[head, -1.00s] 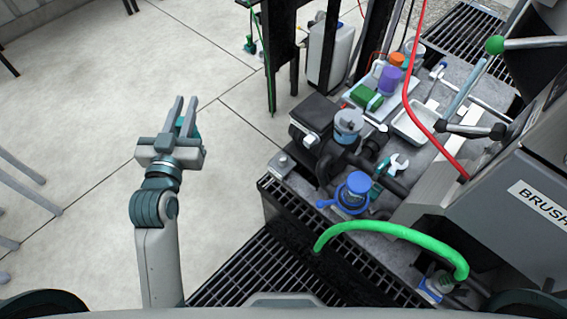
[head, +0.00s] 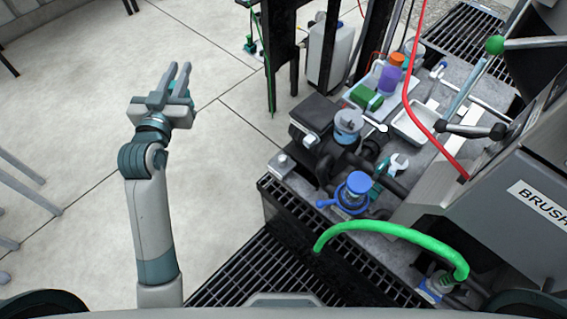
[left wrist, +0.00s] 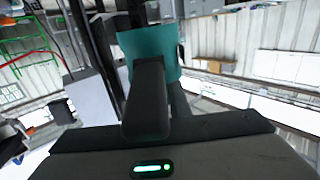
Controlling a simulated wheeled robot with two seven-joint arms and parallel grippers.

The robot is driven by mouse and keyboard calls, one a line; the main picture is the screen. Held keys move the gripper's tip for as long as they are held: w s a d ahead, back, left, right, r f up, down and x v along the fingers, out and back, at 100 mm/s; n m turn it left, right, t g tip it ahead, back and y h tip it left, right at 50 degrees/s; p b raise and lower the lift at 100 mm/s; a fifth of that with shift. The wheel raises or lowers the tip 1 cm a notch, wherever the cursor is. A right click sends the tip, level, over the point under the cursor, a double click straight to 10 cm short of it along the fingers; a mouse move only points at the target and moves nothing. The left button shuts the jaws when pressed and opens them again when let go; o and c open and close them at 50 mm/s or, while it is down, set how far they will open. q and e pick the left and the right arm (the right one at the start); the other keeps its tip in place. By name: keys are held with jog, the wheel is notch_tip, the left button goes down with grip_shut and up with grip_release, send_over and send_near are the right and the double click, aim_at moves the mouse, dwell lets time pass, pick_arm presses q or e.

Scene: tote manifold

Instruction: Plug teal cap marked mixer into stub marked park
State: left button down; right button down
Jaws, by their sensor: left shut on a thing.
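My left gripper (head: 173,80) is held out over the bare floor at the left of the head view, well apart from the bench. In the left wrist view a teal cap (left wrist: 152,52) sits between its fingers, and the gripper is shut on it. In the head view the fingers mostly hide the cap. No mixer marking is readable on it. I cannot tell which fitting is the park stub. A blue-topped fitting (head: 357,186) and a grey-lidded fitting (head: 348,122) stand on the bench. My right gripper is not in view.
A green hose (head: 390,230) arches over the bench's near side, ending near a fitting at lower right. A red hose (head: 408,92) hangs across the bench. Black posts (head: 268,55) stand behind. A white tray (head: 415,122) and a grey machine (head: 530,190) stand right.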

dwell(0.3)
pick_arm(q)
jog(key=s+d+y, duration=0.1)
jog(key=s+d, duration=0.2)
jog(key=s, duration=0.4)
jog(key=shift+s+d+n, duration=0.35)
jog(key=shift+s+n, duration=0.05)
jog(key=shift+w, duration=0.1)
